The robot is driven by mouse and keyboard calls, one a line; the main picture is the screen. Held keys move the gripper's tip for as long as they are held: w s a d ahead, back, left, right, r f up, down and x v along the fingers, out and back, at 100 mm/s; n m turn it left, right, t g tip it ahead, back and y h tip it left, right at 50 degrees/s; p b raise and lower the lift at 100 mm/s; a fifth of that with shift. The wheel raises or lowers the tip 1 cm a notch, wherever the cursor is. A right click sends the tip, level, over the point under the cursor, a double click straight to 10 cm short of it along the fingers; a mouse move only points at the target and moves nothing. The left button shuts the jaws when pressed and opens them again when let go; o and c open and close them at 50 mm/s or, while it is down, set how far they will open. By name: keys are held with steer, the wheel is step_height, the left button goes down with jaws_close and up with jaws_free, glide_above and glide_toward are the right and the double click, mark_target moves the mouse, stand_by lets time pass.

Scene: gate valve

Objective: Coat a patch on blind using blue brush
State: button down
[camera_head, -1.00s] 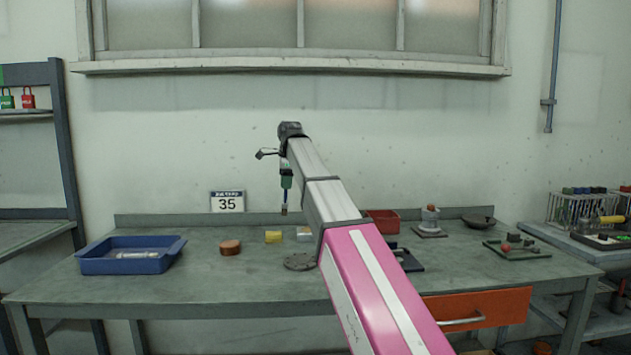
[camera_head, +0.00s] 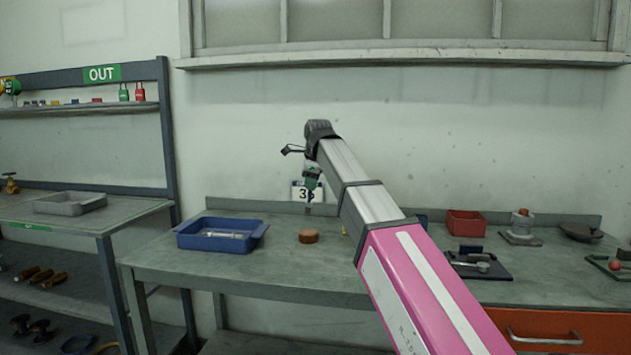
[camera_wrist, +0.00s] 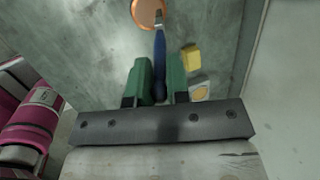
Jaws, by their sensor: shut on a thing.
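My gripper (camera_head: 312,180) is held above the workbench, pointing down. In the wrist view, its green fingers (camera_wrist: 161,82) are shut on the blue brush (camera_wrist: 160,50), whose tip points away from me. The tip overlaps the edge of a round copper-coloured tin (camera_wrist: 147,11) in that view; I cannot tell whether they touch. In the head view, the tin (camera_head: 308,236) stands on the bench below the gripper, and the brush tip appears above it. The grey disc that may be the blind is not visible now; my arm covers that part of the bench.
A blue tray (camera_head: 221,234) stands left of the tin. A yellow block (camera_wrist: 192,57) and a small pale piece (camera_wrist: 199,91) lie nearby. A red bin (camera_head: 466,223) and a dark tray (camera_head: 478,265) stand to the right. A side table (camera_head: 85,222) is at left.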

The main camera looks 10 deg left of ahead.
steer(key=shift+f, duration=3.1)
steer(key=shift+r, duration=3.55)
